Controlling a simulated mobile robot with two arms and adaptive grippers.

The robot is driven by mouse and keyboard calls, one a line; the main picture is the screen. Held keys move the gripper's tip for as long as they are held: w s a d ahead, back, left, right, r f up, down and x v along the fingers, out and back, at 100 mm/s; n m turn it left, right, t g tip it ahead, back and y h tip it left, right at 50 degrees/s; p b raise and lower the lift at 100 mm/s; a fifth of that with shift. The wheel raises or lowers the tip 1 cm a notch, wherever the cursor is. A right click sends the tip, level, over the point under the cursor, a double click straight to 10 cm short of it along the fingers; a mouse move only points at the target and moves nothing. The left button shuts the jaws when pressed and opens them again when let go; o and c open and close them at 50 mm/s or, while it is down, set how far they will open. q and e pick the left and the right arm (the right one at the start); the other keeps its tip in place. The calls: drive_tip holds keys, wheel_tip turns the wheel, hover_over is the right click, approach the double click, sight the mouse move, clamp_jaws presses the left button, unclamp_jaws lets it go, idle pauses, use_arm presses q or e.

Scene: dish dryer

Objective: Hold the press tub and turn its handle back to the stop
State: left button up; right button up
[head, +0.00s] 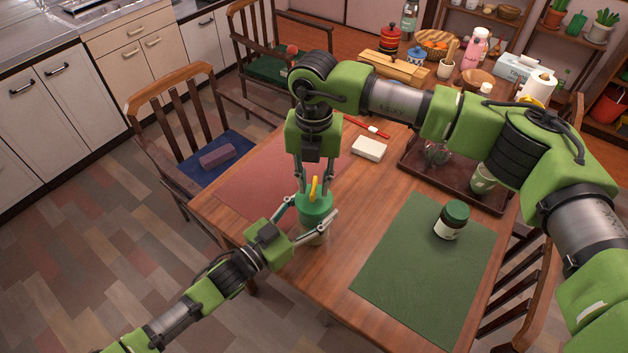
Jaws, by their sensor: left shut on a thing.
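The press tub (313,235) stands upright near the table's front left edge, with a green lid (315,208) and a pale body. A yellow handle (314,187) sticks up from the lid. My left gripper (312,224) comes in from the lower left and is shut on the tub, one finger on each side. My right gripper (314,190) points down from above. Its fingers stand apart on both sides of the yellow handle, and it looks open.
A red mat (270,170) lies left of the tub. A white block (369,148) and a brown tray (412,160) with glassware are further back. Chairs surround the table.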

clamp_jaws()
